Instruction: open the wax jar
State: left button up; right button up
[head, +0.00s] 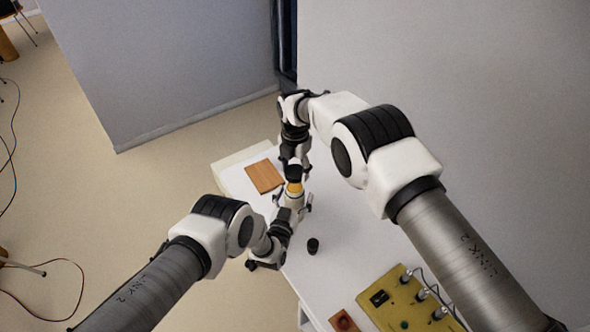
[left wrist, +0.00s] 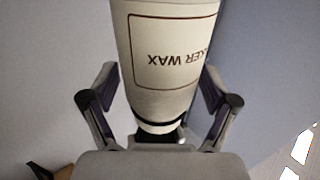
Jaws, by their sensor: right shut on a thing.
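The wax jar (head: 295,188) is amber with a black lid (head: 293,172) on top in the head view. In the left wrist view the jar (left wrist: 165,60) fills the upper middle, its cream label printed in upside-down letters. My right gripper (head: 294,168) comes down from above and is shut on the lid. My left gripper (head: 292,200) is open, its fingers spread to both sides of the jar's lower part; small gaps show beside the jar in the left wrist view. The jar's far side is hidden.
A small black cylinder (head: 313,246) stands on the white table (head: 345,260). A wooden board (head: 264,176) lies at the far left of the table. A yellow box with knobs and cables (head: 402,298) and a reddish-brown block (head: 344,321) are near the front. A wall bounds the right.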

pick_arm(q)
jog(key=shift+s, duration=0.1)
jog(key=v, duration=1.2)
